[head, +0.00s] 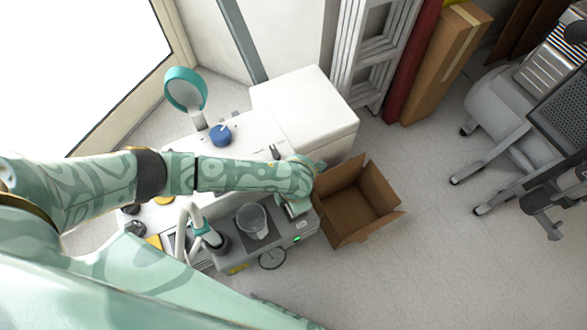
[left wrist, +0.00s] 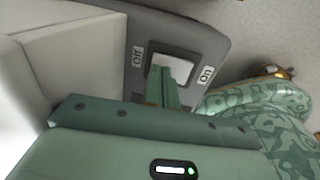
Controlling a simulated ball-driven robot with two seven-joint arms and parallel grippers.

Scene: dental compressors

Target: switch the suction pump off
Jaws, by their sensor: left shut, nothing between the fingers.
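The suction pump (head: 285,250) is a white and grey unit below my left arm in the head view, with a small green light lit on its front. In the left wrist view its pale rocker switch (left wrist: 175,66) sits in a dark frame between an "Off" label (left wrist: 138,57) on the left and an "On" label (left wrist: 206,76) on the right. My left gripper (left wrist: 163,82) is shut and empty, its fingertips over the lower part of the switch towards the Off side. Contact cannot be told. In the head view the left gripper (head: 293,207) is partly hidden by its wrist.
An open cardboard box (head: 358,205) stands right beside the pump. A clear cup (head: 253,221) and a round gauge (head: 272,258) are on the pump's near side. A blue knob (head: 221,135) and a teal-rimmed round part (head: 186,89) are behind my arm.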

